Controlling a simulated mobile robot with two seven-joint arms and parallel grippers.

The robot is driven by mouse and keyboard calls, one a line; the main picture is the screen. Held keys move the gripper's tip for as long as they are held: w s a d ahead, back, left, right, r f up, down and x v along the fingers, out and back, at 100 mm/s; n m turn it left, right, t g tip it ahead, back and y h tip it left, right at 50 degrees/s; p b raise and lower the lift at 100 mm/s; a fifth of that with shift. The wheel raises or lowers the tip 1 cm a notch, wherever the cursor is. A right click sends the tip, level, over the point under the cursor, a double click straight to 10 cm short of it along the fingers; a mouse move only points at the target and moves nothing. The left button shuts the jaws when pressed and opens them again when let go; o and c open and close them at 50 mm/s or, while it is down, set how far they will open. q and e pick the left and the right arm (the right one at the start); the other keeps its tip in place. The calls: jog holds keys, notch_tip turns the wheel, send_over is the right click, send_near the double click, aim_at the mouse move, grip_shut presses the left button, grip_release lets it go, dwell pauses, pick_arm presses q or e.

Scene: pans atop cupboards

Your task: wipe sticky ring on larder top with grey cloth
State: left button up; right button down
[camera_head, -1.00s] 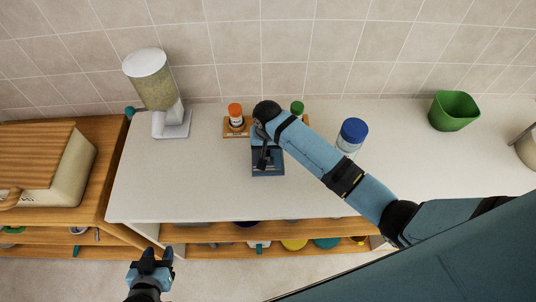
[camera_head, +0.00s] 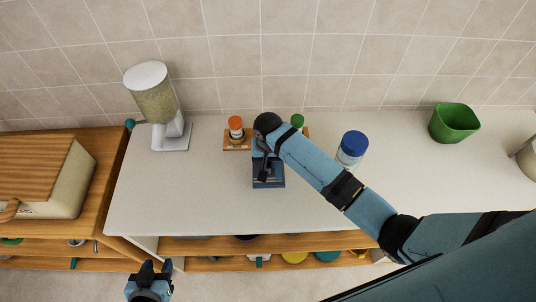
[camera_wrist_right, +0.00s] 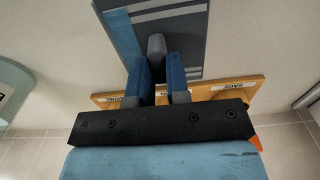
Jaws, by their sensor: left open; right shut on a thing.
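The grey cloth (camera_head: 268,181) is a flat, dark blue-grey rectangle with pale stripes, lying on or just above the white larder top (camera_head: 200,200). In the right wrist view the cloth (camera_wrist_right: 186,22) has a raised grey part between my fingers. My right gripper (camera_wrist_right: 158,75) is shut on it; in the head view this gripper (camera_head: 264,160) is partly hidden by its own arm. No sticky ring shows; I cannot tell if it lies under the cloth or arm. My left gripper (camera_head: 148,270) is open and empty, low in front of the larder.
A wooden spice rack (camera_head: 234,147) with an orange-capped jar (camera_head: 236,127) stands just behind the cloth. A grain dispenser (camera_head: 155,100) is at left, a blue-lidded jar (camera_head: 353,146) and green pot (camera_head: 454,122) at right. The top is clear left of the cloth.

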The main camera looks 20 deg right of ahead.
aim_at(268, 180)
jog(key=shift+s+a+r, duration=0.1)
jog(key=shift+s+a, duration=0.1)
jog(key=shift+s, duration=0.5)
jog(key=shift+s+a, duration=0.25)
jog(key=shift+s, duration=0.45)
jog(key=shift+s+a, duration=0.2)
jog(key=shift+s, duration=0.5)
jog(key=c, duration=1.3)
grip_release()
jog(key=shift+c, duration=0.2)
jog(key=shift+f, duration=0.2)
jog(key=shift+f, duration=0.65)
